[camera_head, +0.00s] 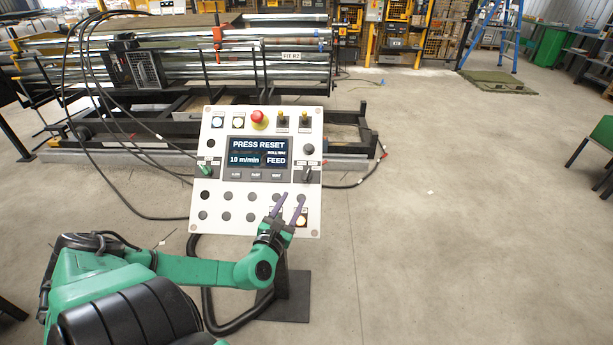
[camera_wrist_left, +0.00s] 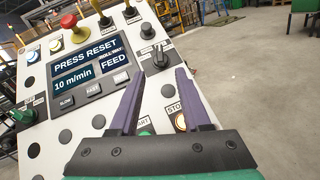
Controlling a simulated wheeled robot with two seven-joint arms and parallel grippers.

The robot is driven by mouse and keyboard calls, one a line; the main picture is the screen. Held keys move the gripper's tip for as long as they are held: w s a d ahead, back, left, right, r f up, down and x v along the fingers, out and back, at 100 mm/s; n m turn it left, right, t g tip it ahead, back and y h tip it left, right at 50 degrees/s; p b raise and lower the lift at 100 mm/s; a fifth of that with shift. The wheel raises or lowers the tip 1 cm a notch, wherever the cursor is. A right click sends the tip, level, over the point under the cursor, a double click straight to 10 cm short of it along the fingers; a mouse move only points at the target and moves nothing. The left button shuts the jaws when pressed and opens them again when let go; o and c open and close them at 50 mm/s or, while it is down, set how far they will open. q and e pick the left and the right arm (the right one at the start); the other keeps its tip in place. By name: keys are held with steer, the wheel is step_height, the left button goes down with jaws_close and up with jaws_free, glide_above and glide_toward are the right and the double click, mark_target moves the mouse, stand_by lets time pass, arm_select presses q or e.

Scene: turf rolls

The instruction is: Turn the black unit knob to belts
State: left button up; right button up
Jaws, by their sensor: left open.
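The black unit knob (camera_head: 308,174) is on the right side of the white control panel (camera_head: 232,225), beside the screen. In the left wrist view the black knob (camera_wrist_left: 160,59) lies just beyond and between my fingertips, its handle close to upright. I cannot read its small labels. My left gripper (camera_head: 292,196) is open and empty in front of the lower right of the panel, below the knob in the head view. Its purple fingers (camera_wrist_left: 160,73) point up toward the knob and appear apart from it. My right gripper is not in view.
The screen (camera_head: 258,153) reads PRESS RESET, 10 m/min and FEED. A red mushroom button (camera_head: 259,117) and small toggles are above it. A green knob (camera_head: 206,170) is at the left. Start and stop buttons sit under my fingers.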

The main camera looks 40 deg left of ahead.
mark_target(307, 175)
arm_select(q)
steer(key=b+x, duration=0.1)
steer(key=x, duration=1.2)
steer(key=shift+a+f+b, duration=0.15)
steer(key=shift+a+b, duration=0.05)
steer(key=shift+b, duration=0.15)
steer(key=shift+w+a, duration=0.1)
steer(key=shift+w, duration=0.3)
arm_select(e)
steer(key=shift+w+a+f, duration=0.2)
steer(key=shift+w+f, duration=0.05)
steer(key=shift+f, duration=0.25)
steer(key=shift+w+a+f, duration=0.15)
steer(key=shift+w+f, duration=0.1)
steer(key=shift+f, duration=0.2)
arm_select(q)
jaws_close()
